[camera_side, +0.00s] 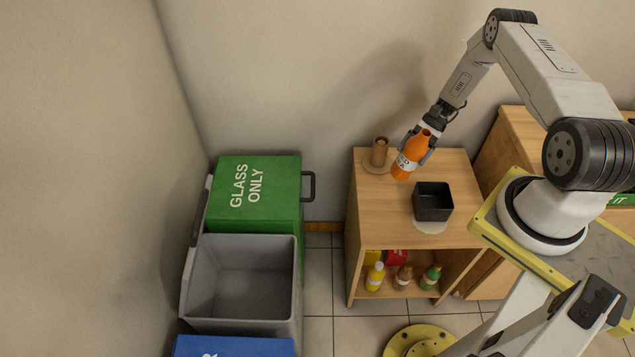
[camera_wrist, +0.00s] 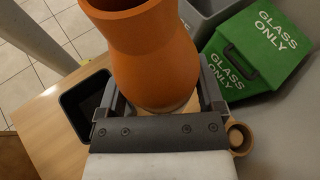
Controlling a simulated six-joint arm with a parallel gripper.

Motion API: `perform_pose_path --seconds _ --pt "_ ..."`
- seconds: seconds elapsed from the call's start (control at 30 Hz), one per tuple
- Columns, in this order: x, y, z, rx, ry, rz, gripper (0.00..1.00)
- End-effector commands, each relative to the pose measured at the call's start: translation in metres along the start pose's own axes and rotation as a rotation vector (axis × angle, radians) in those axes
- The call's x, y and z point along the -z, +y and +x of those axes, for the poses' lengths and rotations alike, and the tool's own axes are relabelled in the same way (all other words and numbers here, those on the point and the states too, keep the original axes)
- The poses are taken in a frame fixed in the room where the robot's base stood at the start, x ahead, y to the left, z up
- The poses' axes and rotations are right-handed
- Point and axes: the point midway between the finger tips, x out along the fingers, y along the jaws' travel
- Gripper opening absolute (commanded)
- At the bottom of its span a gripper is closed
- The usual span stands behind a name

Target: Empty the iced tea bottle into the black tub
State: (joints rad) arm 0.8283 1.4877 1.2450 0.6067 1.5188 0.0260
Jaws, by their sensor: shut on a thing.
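The orange iced tea bottle (camera_side: 408,160) with a pale label is held in the air above the wooden cabinet top. It leans in the side view, its narrower end at the upper right. My gripper (camera_side: 418,147) is shut around it. The bottle (camera_wrist: 155,55) fills the upper middle of the wrist view, between the fingers of my gripper (camera_wrist: 160,95). The black tub (camera_side: 433,202) stands open on a round pale mat, below and to the right of the bottle in the side view. It also shows at the left in the wrist view (camera_wrist: 78,112).
A brown cylindrical container (camera_side: 379,152) stands on a round coaster behind the bottle, at the cabinet's (camera_side: 375,215) back left. Several bottles sit on the shelf below. A green bin (camera_side: 255,190) labelled GLASS ONLY and an open grey bin (camera_side: 245,285) stand to the left.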

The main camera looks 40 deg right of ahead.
Motion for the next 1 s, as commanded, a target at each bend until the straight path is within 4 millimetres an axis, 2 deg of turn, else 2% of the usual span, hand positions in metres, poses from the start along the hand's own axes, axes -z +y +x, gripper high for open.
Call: perform_pose_path --seconds 0.4,1.0 --pt "0.036 -0.003 0.015 0.121 0.001 -0.287 0.15" --pt "0.061 -0.001 0.025 0.307 0.001 -0.736 0.15"
